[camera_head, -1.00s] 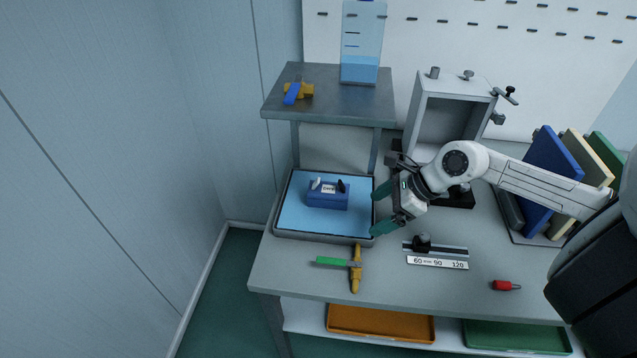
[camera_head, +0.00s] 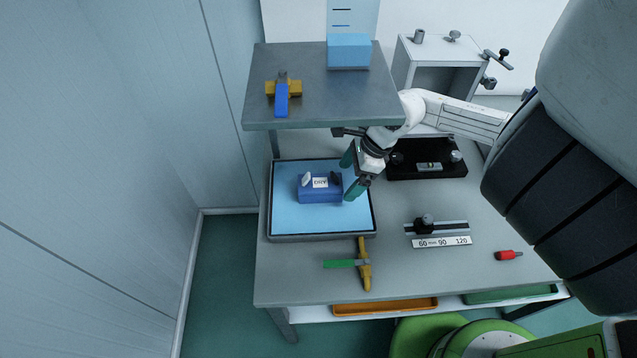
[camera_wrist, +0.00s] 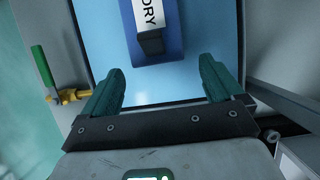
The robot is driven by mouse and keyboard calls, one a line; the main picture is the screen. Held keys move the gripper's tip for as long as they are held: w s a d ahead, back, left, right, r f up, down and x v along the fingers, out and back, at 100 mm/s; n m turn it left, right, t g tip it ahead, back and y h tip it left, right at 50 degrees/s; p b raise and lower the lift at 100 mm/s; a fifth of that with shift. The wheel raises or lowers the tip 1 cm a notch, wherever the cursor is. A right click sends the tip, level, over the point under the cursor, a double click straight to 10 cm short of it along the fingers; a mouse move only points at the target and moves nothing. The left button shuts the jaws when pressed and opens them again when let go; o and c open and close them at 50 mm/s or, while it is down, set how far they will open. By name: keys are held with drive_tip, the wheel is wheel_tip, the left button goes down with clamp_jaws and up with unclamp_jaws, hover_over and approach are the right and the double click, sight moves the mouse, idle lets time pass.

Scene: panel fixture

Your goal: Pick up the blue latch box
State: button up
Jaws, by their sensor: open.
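The blue latch box (camera_head: 321,192) sits on the light blue mat of a grey-rimmed tray (camera_head: 272,222) at the left of the table. It has a white label reading DRY, with a white latch and a dark latch on top. My gripper (camera_head: 347,174) is open just right of the box, its two green fingers towards it, and they look close to its right end. In the wrist view the box (camera_wrist: 173,43) lies ahead of the open fingers (camera_wrist: 162,85), with its dark latch nearest. Nothing is between the fingers.
A grey raised shelf (camera_head: 310,100) overhangs the tray's back and holds a blue-and-yellow clamp (camera_head: 282,92). A green-handled yellow tool (camera_head: 362,264) lies in front of the tray. A slide gauge (camera_head: 440,235) and a red object (camera_head: 508,255) lie to the right.

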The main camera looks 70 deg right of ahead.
sight(321, 183)
drive_tip(key=shift+w+a, duration=0.25)
drive_tip(key=shift+w, duration=0.4)
drive_tip(key=w, duration=0.1)
drive_tip(key=w+a+p, duration=0.1)
drive_tip(key=w+p, duration=0.1)
drive_tip(key=w, duration=0.1)
drive_tip(key=shift+a+r, duration=0.15)
drive_tip(key=shift+a, duration=0.15)
drive_tip(key=shift+w+a+p, duration=0.1)
drive_tip(key=shift+w+p, duration=0.25)
drive_tip(key=shift+w, duration=0.05)
drive_tip(key=shift+f, duration=0.7)
drive_tip(key=c, duration=1.5)
